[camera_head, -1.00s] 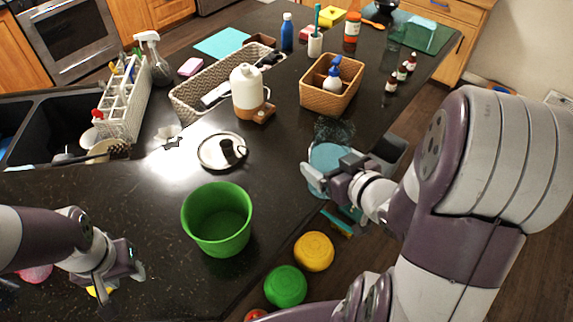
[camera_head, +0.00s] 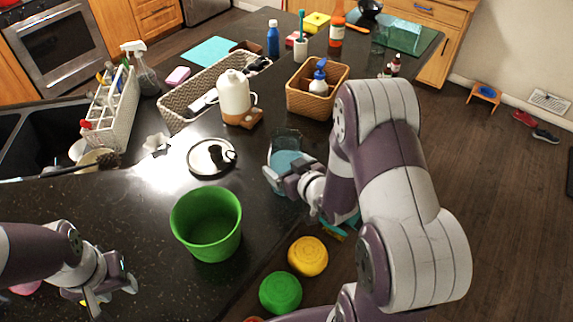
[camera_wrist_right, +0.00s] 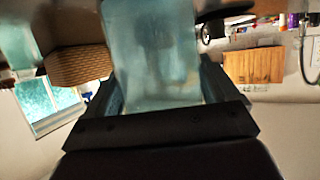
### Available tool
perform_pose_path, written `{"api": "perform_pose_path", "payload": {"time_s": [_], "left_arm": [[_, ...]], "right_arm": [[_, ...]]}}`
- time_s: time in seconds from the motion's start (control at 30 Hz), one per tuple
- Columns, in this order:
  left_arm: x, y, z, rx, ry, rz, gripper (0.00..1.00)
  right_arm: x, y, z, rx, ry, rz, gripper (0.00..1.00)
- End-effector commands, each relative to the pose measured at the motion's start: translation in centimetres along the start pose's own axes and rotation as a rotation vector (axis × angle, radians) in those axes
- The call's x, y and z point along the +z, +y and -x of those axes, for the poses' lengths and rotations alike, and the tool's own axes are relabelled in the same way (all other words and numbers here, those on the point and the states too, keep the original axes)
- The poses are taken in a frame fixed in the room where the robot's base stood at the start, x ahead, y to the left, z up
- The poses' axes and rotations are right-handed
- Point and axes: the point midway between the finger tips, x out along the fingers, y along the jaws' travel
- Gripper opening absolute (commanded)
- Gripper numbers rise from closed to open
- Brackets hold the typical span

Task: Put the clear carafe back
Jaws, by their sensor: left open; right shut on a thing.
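The clear carafe (camera_head: 287,143), tinted pale blue, shows upright by the counter's right edge, right of the round pale-rimmed plate (camera_head: 209,170). My right gripper (camera_head: 287,177) is shut on it. In the right wrist view the carafe (camera_wrist_right: 152,45) fills the middle between the fingers. I cannot tell whether its base touches the counter. My left gripper (camera_head: 112,288) is open and empty over the counter at the lower left.
A green bucket (camera_head: 206,222) stands left of my right gripper. A cream jug (camera_head: 234,95), a woven basket (camera_head: 175,108) and a brown basket (camera_head: 318,98) stand farther back. Yellow (camera_head: 307,256) and green (camera_head: 280,292) round things lie beyond the counter's edge.

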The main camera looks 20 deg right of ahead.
Motion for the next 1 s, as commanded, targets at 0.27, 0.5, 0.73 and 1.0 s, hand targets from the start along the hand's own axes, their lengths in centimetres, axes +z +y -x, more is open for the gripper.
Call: {"api": "perform_pose_path", "payload": {"time_s": [0.27, 0.5, 0.73, 1.0], "left_arm": [[0.0, 0.0, -0.3, 0.000, 0.000, 0.000, 0.43], [0.0, 0.0, -0.1, 0.000, 0.000, 0.000, 0.43], [0.2, 0.0, -1.4, 0.000, 0.000, 0.000, 0.43], [0.2, 0.0, -2.0, 0.000, 0.000, 0.000, 0.43]], "right_arm": [[0.2, 0.0, -0.1, 0.000, 0.000, 0.000, 1.00], [-0.1, 0.0, 0.3, 0.000, 0.000, 0.000, 1.00], [0.2, 0.1, 4.4, 0.004, 0.002, -0.001, 1.00], [0.0, 0.2, 10.4, 0.006, 0.002, -0.001, 1.00]]}}
